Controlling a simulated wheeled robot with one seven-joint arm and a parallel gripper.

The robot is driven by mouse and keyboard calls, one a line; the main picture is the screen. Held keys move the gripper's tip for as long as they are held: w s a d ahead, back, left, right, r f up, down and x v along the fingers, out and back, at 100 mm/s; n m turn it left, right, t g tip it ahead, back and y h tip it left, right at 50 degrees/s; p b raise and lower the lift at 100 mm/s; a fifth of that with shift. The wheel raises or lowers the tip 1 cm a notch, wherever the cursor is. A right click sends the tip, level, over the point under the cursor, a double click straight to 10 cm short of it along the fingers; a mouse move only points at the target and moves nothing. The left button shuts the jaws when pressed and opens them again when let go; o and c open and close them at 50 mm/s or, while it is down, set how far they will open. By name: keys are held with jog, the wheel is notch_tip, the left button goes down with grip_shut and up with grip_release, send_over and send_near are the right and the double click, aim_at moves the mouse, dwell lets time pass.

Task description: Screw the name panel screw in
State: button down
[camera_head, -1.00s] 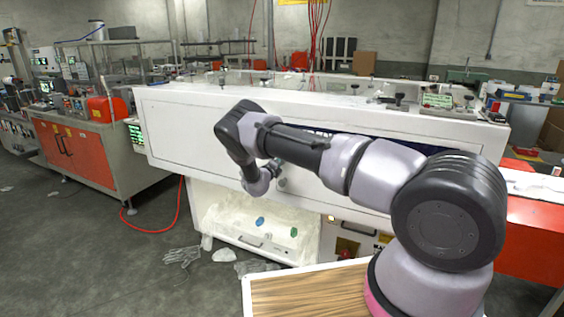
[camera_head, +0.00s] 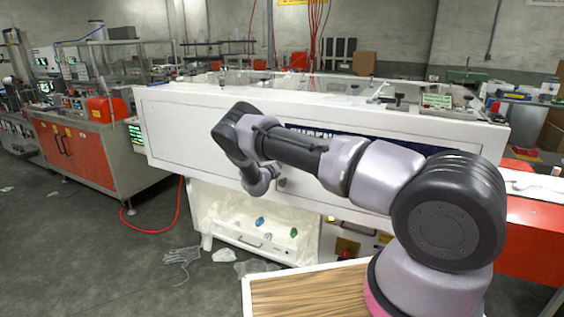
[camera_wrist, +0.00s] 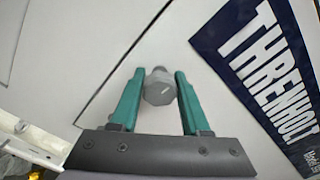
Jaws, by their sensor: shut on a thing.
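The name panel screw (camera_wrist: 160,88) shows in the wrist view as a grey, many-sided head with a small light mark on top. My gripper (camera_wrist: 160,76) has green fingers, one on each side of the head, and is shut on it. The white panel (camera_wrist: 130,45) lies behind the screw, with a thin dark seam running past it. How deep the screw sits is hidden behind its head. In the head view the white panel (camera_head: 185,130) spans the machine front, and my wrist is close against it; the fingers are not clear there.
A dark blue name plate (camera_wrist: 262,65) reading "THRENHOLT" is right of my gripper in the wrist view. A wood-topped surface (camera_head: 305,293) is near my base. Open floor (camera_head: 90,260) lies left.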

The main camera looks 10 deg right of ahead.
jog(key=shift+c, duration=1.9)
grip_release()
jog(key=v, duration=1.1)
